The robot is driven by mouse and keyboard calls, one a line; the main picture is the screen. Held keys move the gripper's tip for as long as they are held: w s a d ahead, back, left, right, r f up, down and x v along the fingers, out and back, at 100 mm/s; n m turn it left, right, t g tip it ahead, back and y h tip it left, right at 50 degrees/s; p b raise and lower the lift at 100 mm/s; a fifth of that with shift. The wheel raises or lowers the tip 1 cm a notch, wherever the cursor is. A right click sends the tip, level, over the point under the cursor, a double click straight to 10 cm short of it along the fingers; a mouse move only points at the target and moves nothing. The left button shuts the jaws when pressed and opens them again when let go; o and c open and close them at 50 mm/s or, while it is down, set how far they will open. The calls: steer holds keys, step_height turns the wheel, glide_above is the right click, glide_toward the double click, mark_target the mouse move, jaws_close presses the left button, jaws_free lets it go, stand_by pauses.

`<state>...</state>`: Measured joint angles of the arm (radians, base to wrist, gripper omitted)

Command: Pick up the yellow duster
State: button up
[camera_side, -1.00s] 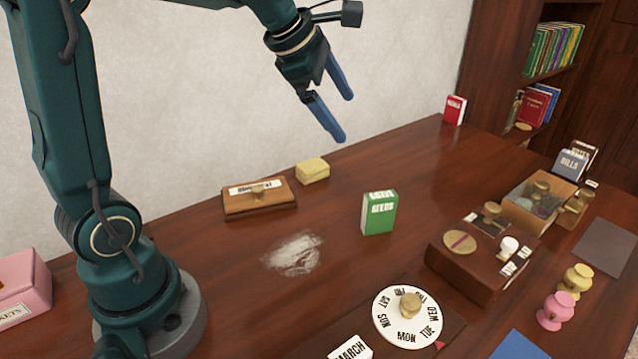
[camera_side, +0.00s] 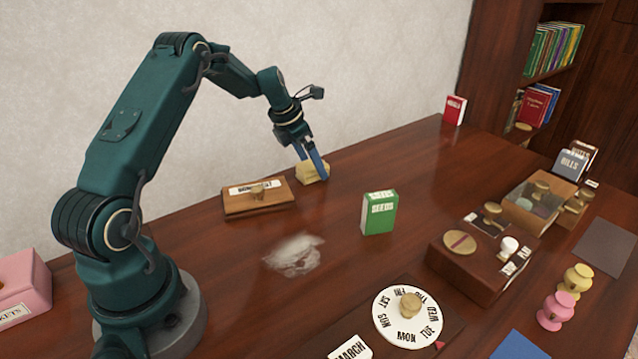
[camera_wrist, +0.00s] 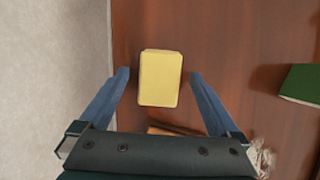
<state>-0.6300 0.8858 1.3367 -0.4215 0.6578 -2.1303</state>
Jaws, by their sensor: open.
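In the wrist view the duster (camera_wrist: 160,78) lies between the two blue fingers (camera_wrist: 159,74), with a gap on each side. The fingers are open and hold nothing. I cannot tell how far the tips are above the table.
The wooden labelled box (camera_side: 258,197) sits close by at the left. A pale dusty patch (camera_side: 295,255) lies in front. The pale wall (camera_wrist: 50,80) is close on one side.

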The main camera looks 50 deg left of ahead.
mark_target(311, 163)
steer(key=shift+w+f, duration=0.3)
steer(key=shift+f, duration=0.3)
steer(key=c, duration=1.4)
steer(key=shift+r, duration=0.45)
step_height(311, 163, up, 4)
steer(key=shift+s+a+f, duration=0.1)
steer(key=shift+s+f, duration=0.05)
steer(key=s+a+r, duration=0.2)
steer(key=s, duration=0.1)
steer(key=s+a+r, duration=0.2)
steer(key=s, duration=0.1)
steer(key=s+a+r, duration=0.2)
steer(key=s, duration=0.1)
steer(key=shift+s+a+r, duration=0.15)
steer(key=shift+a+r, duration=0.05)
